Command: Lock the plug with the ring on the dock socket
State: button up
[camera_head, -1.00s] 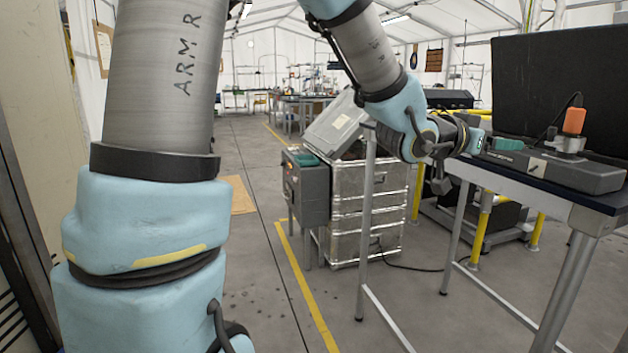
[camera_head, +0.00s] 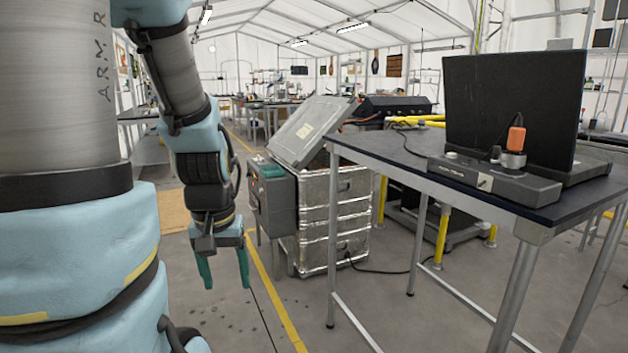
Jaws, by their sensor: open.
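The dock (camera_head: 495,178) is a low dark grey box on the table at the right. An orange plug (camera_head: 516,138) stands upright at the dock's socket, with a cable running from its back. A grey metal ring (camera_head: 513,159) sits at the plug's foot, around the socket; whether it is locked cannot be told. My gripper (camera_head: 224,275) hangs in the aisle left of the table, pointing down. Its two green fingers are apart with nothing between them. It is well away from the plug and ring.
The table (camera_head: 400,157) has a dark top and thin metal legs. A black panel (camera_head: 512,95) stands behind the dock. A silver case (camera_head: 340,215) with a raised lid and a grey box (camera_head: 272,200) stand between my gripper and the table. The floor under my gripper is clear.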

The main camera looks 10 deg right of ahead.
aim_at(507, 155)
jog(key=z, duration=1.4)
